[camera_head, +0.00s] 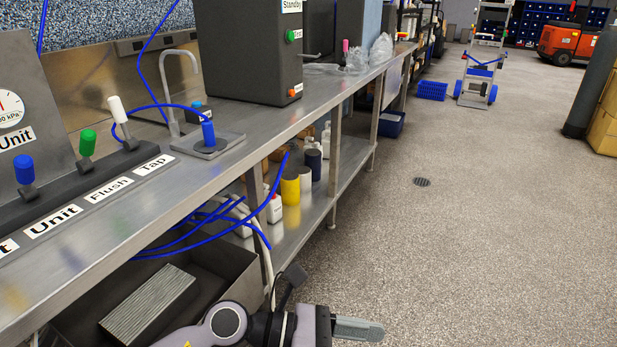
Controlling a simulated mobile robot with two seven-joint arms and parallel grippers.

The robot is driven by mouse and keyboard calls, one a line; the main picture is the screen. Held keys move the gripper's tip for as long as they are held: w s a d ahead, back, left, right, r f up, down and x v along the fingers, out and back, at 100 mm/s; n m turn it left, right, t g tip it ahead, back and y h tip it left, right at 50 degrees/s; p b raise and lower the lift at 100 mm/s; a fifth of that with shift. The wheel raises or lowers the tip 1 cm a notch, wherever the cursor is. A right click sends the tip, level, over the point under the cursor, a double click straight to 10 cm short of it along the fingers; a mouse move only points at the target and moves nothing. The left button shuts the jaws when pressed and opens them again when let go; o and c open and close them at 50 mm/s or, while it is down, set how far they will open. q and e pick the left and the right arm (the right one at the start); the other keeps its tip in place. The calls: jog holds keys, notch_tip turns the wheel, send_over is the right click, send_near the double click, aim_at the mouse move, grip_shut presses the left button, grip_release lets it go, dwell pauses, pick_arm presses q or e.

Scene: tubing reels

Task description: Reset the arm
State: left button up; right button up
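My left arm comes in along the bottom edge, grey and black. Its gripper (358,329) points right over the floor, beside the front of the steel bench (255,133). I see the gripper side-on, with a grey finger showing; I cannot tell whether it is open or shut. Nothing shows held in it. My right gripper is not in view.
Blue tubes (205,235) hang below the bench near my arm. A steel bin (223,277) with a ridged grey block (148,303) stands there too. Bottles and a yellow canister (290,189) stand on the lower shelf. The floor (480,240) at right is clear.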

pick_arm(q)
jog(key=w+a+n+t+y, duration=0.15)
jog(key=a+n+t, duration=0.35)
jog(key=n, duration=0.5)
jog(key=w+a+f+n+t+y+p, duration=0.1)
jog(key=w+a+n+t, duration=0.2)
jog(key=n+t, duration=0.5)
jog(key=w+a+n+t+y, duration=0.15)
jog(key=a+n+t, duration=0.25)
jog(key=n, duration=0.8)
jog(key=s+a+f+n+g+y, duration=0.2)
jog(key=s+a+f+n+y, duration=0.3)
jog(key=a+f+n, duration=0.3)
jog(key=s+a+f+n+g+y+p, duration=0.1)
jog(key=s+a+f+n+g+y, duration=0.2)
jog(key=f+n, duration=0.7)
jog(key=s+a+f+y, duration=0.1)
jog(key=s+a+y, duration=0.1)
jog(key=s+a, duration=0.2)
jog(key=shift+s+a+n, duration=0.2)
jog(key=shift+a+n, duration=0.1)
jog(key=shift+a, duration=0.35)
